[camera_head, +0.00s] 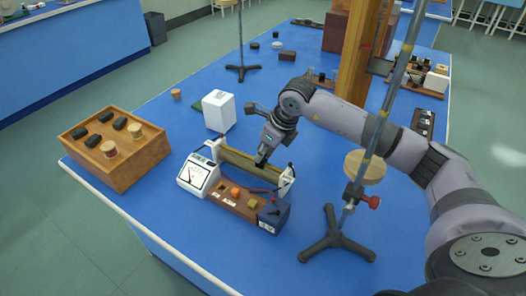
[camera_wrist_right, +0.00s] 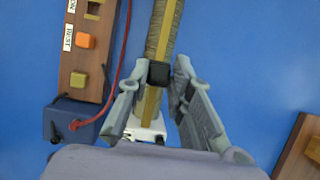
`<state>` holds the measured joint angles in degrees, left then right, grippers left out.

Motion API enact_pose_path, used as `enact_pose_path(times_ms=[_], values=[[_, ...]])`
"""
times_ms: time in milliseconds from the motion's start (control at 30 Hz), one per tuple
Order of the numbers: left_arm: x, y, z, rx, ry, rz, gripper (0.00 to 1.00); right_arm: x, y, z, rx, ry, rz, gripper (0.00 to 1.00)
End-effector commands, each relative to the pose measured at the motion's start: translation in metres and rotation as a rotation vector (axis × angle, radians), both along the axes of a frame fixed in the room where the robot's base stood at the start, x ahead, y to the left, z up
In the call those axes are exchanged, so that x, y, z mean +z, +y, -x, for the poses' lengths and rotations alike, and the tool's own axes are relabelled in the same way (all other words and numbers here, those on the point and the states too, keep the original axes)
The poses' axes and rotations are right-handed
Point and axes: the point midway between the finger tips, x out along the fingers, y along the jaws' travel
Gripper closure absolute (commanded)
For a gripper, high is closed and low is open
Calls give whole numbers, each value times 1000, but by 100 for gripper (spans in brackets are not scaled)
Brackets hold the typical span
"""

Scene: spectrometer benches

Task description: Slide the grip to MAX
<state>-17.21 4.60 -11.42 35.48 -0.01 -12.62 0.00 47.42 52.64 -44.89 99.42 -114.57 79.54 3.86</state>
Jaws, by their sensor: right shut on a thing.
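The slide rheostat (camera_head: 240,165) is a long wire-wound tube between white end supports, with a brass-coloured bar along it. It also shows in the wrist view (camera_wrist_right: 166,30), running from the top edge to a white end support (camera_wrist_right: 145,130). The grip (camera_wrist_right: 159,73) is a small black block on the bar. My right gripper (camera_head: 262,161) comes down on it from above, its fingers closed on either side of the block. In the head view the grip sits a little past the tube's middle, towards the right end. I cannot read a MAX mark. My left gripper is out of view.
A white meter (camera_head: 198,175) and a wooden switch panel (camera_head: 243,205) stand beside the rheostat, with a red cable close by. A retort stand (camera_head: 333,238) is to the right. A wooden box (camera_head: 115,165) and a white block (camera_head: 219,111) stand to the left.

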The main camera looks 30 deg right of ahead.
Motion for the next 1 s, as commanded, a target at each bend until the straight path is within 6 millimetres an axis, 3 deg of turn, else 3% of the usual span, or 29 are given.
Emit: enact_pose_path(times_ms=[300, 633, 667, 900, 1000], values=[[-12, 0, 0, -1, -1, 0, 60, -1, 23, -34, 0, -2, -8, 100], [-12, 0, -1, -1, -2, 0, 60, -1, 24, -36, 1, 5, -6, 100], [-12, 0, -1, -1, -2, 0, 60, -1, 24, -36, 1, 5, -6, 79], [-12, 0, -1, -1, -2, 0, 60, 0, 24, -37, 1, 3, -4, 63], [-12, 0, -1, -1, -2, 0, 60, 0, 23, -37, 1, 2, -4, 62]])
